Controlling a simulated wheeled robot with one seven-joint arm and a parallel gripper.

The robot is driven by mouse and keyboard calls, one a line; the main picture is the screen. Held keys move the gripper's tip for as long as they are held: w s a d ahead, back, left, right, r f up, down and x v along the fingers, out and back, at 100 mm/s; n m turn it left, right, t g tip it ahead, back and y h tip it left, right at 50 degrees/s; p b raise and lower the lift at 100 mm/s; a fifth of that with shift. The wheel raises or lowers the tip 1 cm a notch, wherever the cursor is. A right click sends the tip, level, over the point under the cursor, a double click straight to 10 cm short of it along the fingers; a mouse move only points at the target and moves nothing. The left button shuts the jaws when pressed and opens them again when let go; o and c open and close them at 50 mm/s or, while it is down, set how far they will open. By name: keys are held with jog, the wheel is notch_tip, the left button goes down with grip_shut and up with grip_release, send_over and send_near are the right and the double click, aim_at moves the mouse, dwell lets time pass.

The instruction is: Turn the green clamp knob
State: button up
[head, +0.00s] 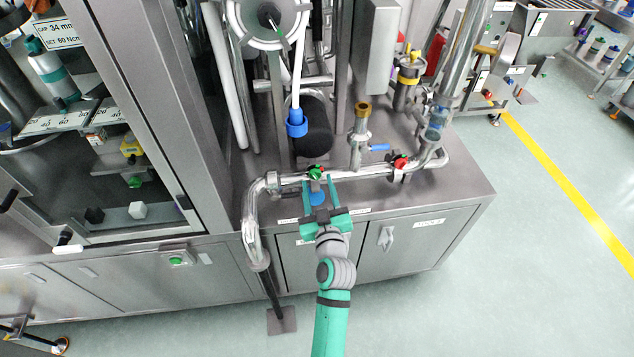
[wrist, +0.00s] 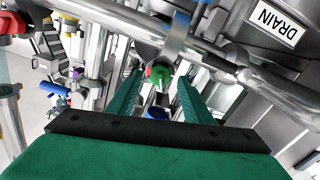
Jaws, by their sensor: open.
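The green clamp knob (head: 316,172) sits on the horizontal steel pipe at the front of the cabinet top, with a small red part beside it. In the wrist view the green knob (wrist: 161,72) shows near the middle, between and beyond my two fingers. My gripper (head: 320,182) is open and empty, its teal fingers pointing at the pipe. It also shows in the wrist view (wrist: 159,80), with one finger on each side of the knob. I cannot tell whether either finger touches the knob.
The steel pipe (head: 352,173) runs across the cabinet top. A red knob (head: 400,161) and a blue lever (head: 379,147) lie to the right. A blue round part (head: 317,198) is just below the pipe. A DRAIN label (wrist: 276,21) shows in the wrist view. The floor in front is clear.

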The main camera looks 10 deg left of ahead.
jog(key=shift+x, duration=0.9)
jog(key=c, duration=1.1)
jog(key=shift+o, duration=0.2)
jog(key=shift+m, duration=0.4)
jog(key=m, duration=0.3)
jog(key=shift+m, duration=2.4)
